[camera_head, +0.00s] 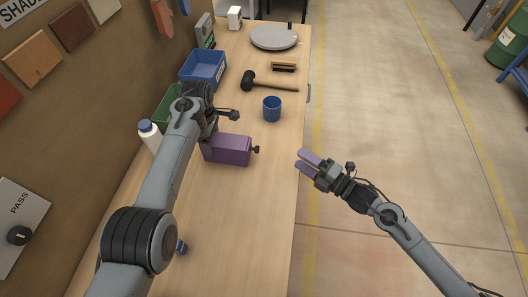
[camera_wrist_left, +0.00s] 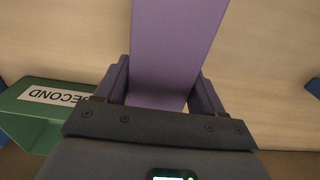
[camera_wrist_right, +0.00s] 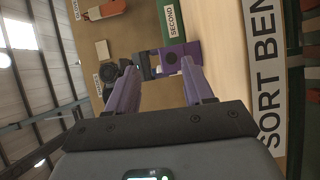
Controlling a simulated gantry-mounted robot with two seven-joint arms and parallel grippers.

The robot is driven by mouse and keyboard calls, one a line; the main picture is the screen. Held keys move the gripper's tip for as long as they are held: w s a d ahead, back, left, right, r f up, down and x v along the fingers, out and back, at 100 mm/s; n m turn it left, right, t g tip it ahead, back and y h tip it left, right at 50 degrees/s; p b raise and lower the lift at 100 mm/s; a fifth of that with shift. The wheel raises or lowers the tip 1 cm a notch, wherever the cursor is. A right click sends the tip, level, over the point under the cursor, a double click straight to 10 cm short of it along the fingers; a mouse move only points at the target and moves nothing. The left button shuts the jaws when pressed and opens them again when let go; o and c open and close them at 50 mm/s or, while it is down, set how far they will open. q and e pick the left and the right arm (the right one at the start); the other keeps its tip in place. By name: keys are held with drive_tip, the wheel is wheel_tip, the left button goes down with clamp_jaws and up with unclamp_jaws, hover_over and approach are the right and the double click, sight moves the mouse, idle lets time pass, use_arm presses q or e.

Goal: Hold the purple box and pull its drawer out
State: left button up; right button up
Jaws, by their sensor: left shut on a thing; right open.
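The purple box (camera_head: 229,150) lies on the bench, with a dark knob (camera_head: 256,149) on its right end. My left gripper (camera_head: 210,140) is shut on the box's left part; in the left wrist view the purple box (camera_wrist_left: 178,40) runs between its two fingers (camera_wrist_left: 160,95). My right gripper (camera_head: 306,161) is open and empty, to the right of the knob and beyond the bench edge. In the right wrist view the box's knob end (camera_wrist_right: 182,56) faces me between and beyond the open fingers (camera_wrist_right: 158,85). The drawer's seam is too small to make out.
A blue cup (camera_head: 272,109), a black mallet (camera_head: 268,82) and a brush (camera_head: 284,67) lie behind the box. A blue bin (camera_head: 204,69), a green bin (camera_head: 168,103) and a white bottle (camera_head: 149,136) stand at the left. The bench front (camera_head: 245,220) is mostly clear.

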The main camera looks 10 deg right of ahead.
drive_tip(key=shift+s+a+f+n+g+y, duration=0.3)
drive_tip(key=shift+a+f+n+y, duration=0.1)
drive_tip(key=shift+a, duration=0.15)
drive_tip(key=shift+s+a+f+n+g+y, duration=0.2)
drive_tip(key=shift+s+a+f+n+y, duration=0.15)
drive_tip(key=shift+a, duration=0.2)
drive_tip(key=shift+w+a, duration=0.1)
drive_tip(key=shift+a, duration=0.25)
drive_tip(key=x, duration=1.1)
drive_tip(key=shift+a, duration=0.25)
drive_tip(key=shift+c, duration=0.5)
clamp_jaws()
drive_tip(key=shift+d, duration=0.1)
